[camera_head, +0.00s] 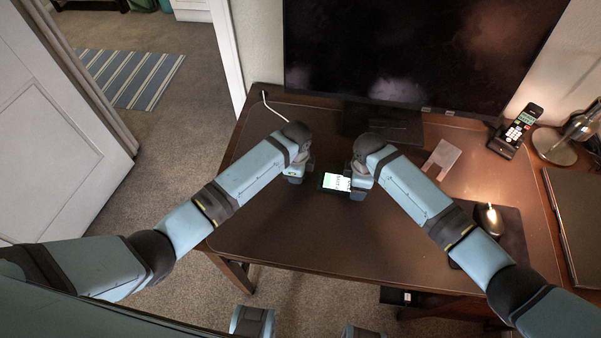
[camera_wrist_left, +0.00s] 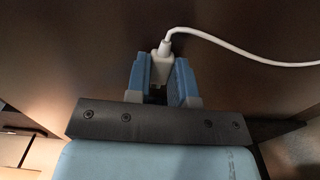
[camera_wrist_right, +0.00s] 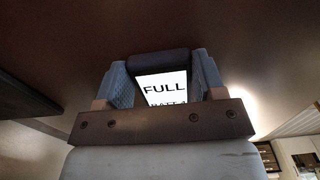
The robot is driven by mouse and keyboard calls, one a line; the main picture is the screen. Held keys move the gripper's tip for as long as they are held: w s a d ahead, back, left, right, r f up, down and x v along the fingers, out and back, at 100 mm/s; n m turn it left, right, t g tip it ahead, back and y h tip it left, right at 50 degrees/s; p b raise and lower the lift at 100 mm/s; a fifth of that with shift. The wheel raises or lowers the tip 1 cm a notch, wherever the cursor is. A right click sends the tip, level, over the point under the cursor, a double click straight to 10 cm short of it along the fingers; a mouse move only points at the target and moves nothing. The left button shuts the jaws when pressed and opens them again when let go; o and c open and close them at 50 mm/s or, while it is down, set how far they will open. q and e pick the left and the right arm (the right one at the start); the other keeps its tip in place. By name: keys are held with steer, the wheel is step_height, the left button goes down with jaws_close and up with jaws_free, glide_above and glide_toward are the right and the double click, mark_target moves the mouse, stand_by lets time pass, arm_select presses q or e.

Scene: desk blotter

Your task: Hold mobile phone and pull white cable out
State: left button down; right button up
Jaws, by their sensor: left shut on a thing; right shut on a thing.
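The mobile phone (camera_head: 338,183) is at the middle of the desk, its lit screen facing up. My right gripper (camera_head: 360,182) is shut on it from the right. In the right wrist view the phone (camera_wrist_right: 163,88) sits between both fingers, with "FULL" on its screen. My left gripper (camera_head: 294,176) is left of the phone, with a gap of bare desk between them. In the left wrist view the left fingers are shut on the plug of the white cable (camera_wrist_left: 235,47); no phone shows there. The cable (camera_head: 273,107) also shows at the desk's back left.
A monitor (camera_head: 410,50) stands at the back. A card (camera_head: 441,158), a docked handset (camera_head: 517,130) and a lamp base (camera_head: 553,146) are to the right. A mouse (camera_head: 490,219) lies on a dark pad (camera_head: 512,240). The desk's front left is clear.

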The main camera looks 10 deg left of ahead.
arm_select(q)
steer(key=shift+a, duration=0.9)
steer(key=shift+r, duration=0.15)
steer(key=shift+r, duration=1.9)
steer(key=shift+r, duration=0.1)
step_height(320, 180, up, 4)
steer(key=shift+f, duration=0.1)
arm_select(e)
steer(key=o, duration=1.1)
